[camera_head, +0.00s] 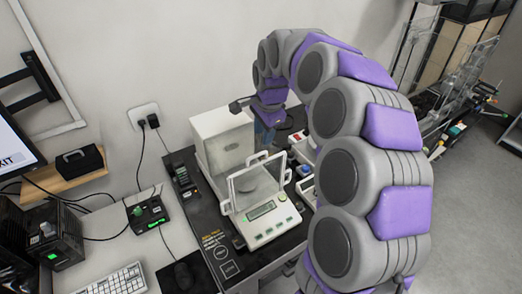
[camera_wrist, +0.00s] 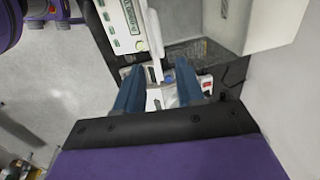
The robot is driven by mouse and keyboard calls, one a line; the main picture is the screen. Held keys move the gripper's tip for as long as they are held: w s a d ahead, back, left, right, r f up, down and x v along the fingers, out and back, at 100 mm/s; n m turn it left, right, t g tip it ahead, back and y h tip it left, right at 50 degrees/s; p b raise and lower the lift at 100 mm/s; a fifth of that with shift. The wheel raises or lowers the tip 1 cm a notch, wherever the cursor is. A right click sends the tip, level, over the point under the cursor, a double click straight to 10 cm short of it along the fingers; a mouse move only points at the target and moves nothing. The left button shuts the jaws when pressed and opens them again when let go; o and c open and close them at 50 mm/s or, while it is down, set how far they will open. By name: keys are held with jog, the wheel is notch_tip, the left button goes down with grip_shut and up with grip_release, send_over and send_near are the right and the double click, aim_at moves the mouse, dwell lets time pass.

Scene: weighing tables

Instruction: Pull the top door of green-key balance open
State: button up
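The green-key balance has a white front panel (camera_head: 268,222) with a green display and green keys. Behind it are clear panes in a pale frame (camera_head: 231,190) around a round pan (camera_head: 248,185), and a tall white housing (camera_head: 222,142). I cannot tell how far the top door is open. My gripper (camera_head: 267,135) is beside the housing's right side, above the table, and my arm hides part of that area. In the wrist view my gripper's two blue fingers (camera_wrist: 160,68) are apart, with a white bar of the balance (camera_wrist: 153,45) just beyond them; contact cannot be told.
Another white instrument (camera_head: 304,150) with red and blue parts stands right of the balance, partly behind my arm. A black handset (camera_head: 182,177) and a control box (camera_head: 148,213) are to the left.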

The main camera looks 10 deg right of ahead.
aim_at(261, 154)
jog(key=f, duration=0.2)
jog(key=w+f, duration=0.1)
jog(key=f, duration=0.2)
jog(key=f+b, duration=0.1)
jog(key=f, duration=0.2)
jog(key=shift+w+a+f, duration=0.15)
jog(key=shift+w+a, duration=0.1)
jog(key=shift+c, duration=0.3)
grip_shut()
dwell(0.8)
